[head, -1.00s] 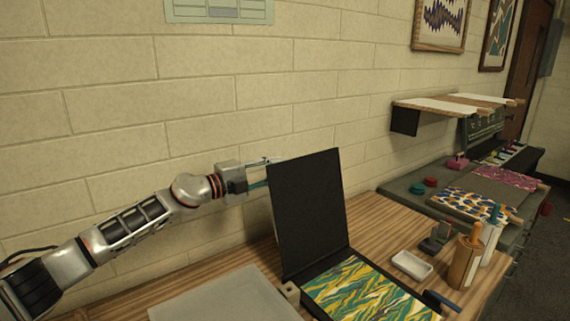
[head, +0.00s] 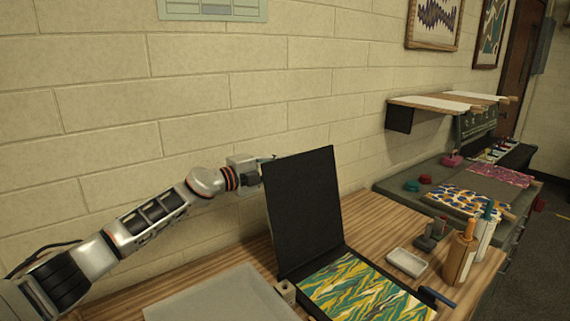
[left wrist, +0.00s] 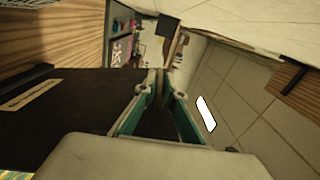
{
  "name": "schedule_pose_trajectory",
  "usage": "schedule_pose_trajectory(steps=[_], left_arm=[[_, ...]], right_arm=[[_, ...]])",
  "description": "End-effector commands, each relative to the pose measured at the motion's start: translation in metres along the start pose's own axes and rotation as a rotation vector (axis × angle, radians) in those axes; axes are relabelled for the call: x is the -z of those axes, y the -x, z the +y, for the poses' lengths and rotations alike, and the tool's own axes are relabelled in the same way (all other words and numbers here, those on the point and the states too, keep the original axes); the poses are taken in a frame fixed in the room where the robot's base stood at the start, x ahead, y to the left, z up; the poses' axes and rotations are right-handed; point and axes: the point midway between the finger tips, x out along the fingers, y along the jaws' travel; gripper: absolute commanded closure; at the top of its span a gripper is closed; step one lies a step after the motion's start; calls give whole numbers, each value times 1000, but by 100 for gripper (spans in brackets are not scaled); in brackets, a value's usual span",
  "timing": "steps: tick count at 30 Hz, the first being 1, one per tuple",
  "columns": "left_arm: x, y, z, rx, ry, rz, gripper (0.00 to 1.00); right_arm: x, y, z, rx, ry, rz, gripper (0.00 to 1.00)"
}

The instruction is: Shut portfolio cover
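The portfolio (head: 290,270) lies open on the wooden table, its black cover (head: 303,205) standing up, tilted slightly back. A yellow, green and white marbled sheet (head: 365,288) lies in its base. My left gripper (head: 268,162) is behind the cover's upper left edge, its fingers mostly hidden by the cover. In the left wrist view my left gripper's teal fingers (left wrist: 160,84) come together at the tips with nothing visible held. The dark cover (left wrist: 70,120), with a pale label, fills the left side there, close beside the fingers; contact cannot be told. My right gripper is not in view.
A white dish (head: 407,263), a brown bottle (head: 459,260) and a white bottle (head: 484,238) stand to the right. The brick wall (head: 120,130) is close behind. A wall shelf (head: 440,104) hangs at right.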

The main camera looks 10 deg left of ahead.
Motion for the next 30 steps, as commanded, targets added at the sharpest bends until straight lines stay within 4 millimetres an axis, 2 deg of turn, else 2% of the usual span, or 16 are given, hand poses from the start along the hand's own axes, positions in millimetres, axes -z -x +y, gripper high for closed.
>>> schedule_pose_trajectory(steps=[7, 14, 19, 24, 30], left_arm=[[6, 0, -1, -2, -19, 1, 100], [25, 1, -7, -3, -88, 2, 100], [48, 1, -12, -4, -166, 3, 100], [75, 0, -15, -2, -254, 4, 100], [105, 1, -14, -1, -352, 3, 100]], right_arm=[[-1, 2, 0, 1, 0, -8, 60], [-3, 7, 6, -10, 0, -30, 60], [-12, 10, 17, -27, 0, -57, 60], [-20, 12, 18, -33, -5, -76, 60], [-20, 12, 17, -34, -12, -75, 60]])
